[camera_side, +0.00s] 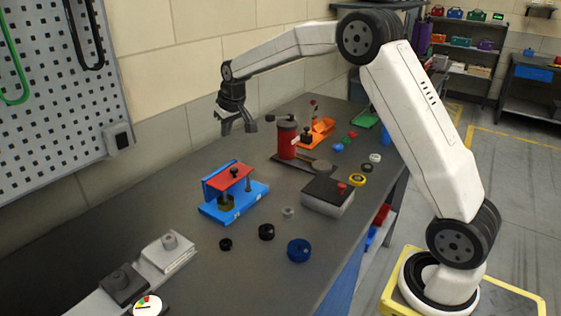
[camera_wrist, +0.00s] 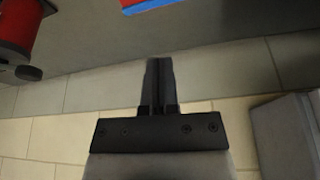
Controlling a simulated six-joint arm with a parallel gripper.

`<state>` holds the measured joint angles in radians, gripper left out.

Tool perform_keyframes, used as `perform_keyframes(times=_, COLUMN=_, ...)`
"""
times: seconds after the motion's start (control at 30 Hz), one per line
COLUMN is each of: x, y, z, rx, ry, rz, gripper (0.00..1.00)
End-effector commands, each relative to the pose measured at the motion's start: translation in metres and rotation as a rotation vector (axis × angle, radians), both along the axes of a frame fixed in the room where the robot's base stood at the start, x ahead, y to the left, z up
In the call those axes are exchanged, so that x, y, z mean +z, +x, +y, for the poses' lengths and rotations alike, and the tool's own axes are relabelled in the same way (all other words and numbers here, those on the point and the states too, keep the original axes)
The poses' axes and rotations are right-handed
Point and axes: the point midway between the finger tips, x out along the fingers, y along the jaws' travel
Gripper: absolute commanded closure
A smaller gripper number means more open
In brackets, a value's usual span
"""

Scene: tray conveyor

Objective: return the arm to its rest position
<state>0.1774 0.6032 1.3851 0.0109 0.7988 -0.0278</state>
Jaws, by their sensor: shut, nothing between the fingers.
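My gripper (camera_side: 237,124) hangs at the end of my raised arm, above the back part of the workbench (camera_side: 300,230) and near the wall. It is apart from everything on the bench. In the wrist view my gripper (camera_wrist: 159,62) is shut, its two dark fingers together with nothing between them. The wrist view looks onto the tiled wall and the bench's back edge.
On the bench stand a blue fixture with a red top (camera_side: 233,190), a red cylinder (camera_side: 287,140), a dark-topped box (camera_side: 327,195), an orange fixture (camera_side: 318,131) and several small round parts. A pegboard (camera_side: 65,90) hangs at the left. The air around my gripper is free.

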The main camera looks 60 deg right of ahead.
Motion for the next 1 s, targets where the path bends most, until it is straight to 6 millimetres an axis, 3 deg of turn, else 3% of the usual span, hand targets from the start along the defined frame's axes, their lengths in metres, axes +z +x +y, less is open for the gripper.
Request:
perform_keyframes(times=0.17, x=-0.002, y=-0.009, z=0.006, rx=0.006, ry=0.0, rz=0.004, gripper=1.0)
perform_keyframes(times=0.37, x=-0.011, y=-0.036, z=0.022, rx=0.025, ry=0.002, rz=0.019, gripper=1.0)
perform_keyframes(times=0.67, x=-0.032, y=-0.102, z=0.053, rx=0.064, ry=0.005, rz=0.05, gripper=1.0)
perform_keyframes(times=1.0, x=-0.059, y=-0.19, z=0.082, rx=0.108, ry=0.008, rz=0.083, gripper=1.0)
